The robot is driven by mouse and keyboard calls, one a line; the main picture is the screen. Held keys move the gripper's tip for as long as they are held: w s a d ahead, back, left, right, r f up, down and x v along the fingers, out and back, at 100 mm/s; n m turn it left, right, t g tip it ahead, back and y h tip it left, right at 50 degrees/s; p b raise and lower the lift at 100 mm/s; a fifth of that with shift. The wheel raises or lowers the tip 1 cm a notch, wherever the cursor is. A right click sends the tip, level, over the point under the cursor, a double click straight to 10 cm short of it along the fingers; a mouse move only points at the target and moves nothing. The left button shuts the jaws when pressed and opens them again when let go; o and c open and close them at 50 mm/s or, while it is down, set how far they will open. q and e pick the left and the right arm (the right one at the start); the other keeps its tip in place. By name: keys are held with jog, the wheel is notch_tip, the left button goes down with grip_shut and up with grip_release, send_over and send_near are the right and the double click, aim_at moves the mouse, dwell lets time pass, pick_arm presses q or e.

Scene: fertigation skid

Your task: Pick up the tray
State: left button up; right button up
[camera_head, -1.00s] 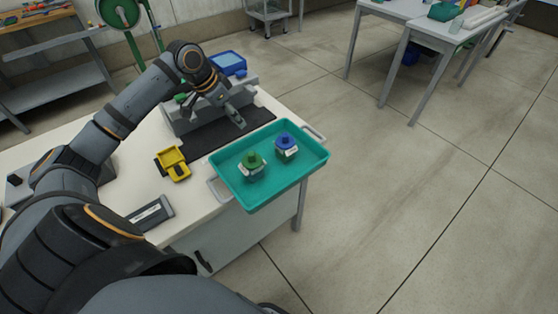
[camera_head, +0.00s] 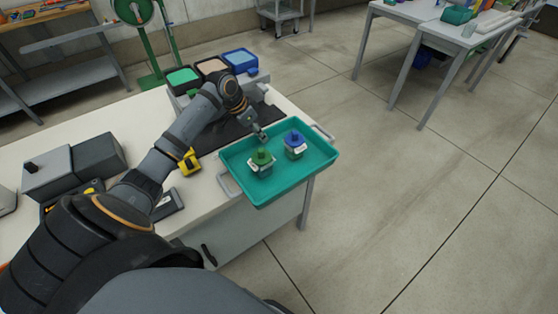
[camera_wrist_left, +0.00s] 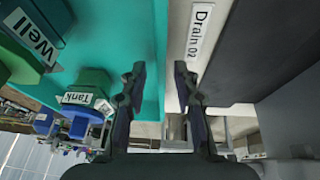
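The teal tray (camera_head: 290,183) lies at the right corner of the white table, reaching past its edge, with a grey handle (camera_head: 227,184) on the near-left side and another handle (camera_head: 322,132) at the far right. A green-topped unit (camera_head: 261,158) and a blue-topped unit (camera_head: 295,139) stand in it. My left gripper (camera_head: 262,137) is over the tray's far-left edge. In the left wrist view the left gripper (camera_wrist_left: 159,85) is open and empty, one finger over teal tray, the other over white table. Contact cannot be told. My right gripper is not in view.
Behind the gripper stands a grey holder with green, tan and blue bins (camera_head: 212,66) beside a dark mat. A yellow item (camera_head: 189,162) and grey boxes (camera_head: 98,155) are on the table. Floor (camera_head: 420,210) is open to the right.

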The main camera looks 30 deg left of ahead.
pick_arm(q)
jog(key=shift+s+r, duration=0.1)
grip_shut()
dwell(0.4)
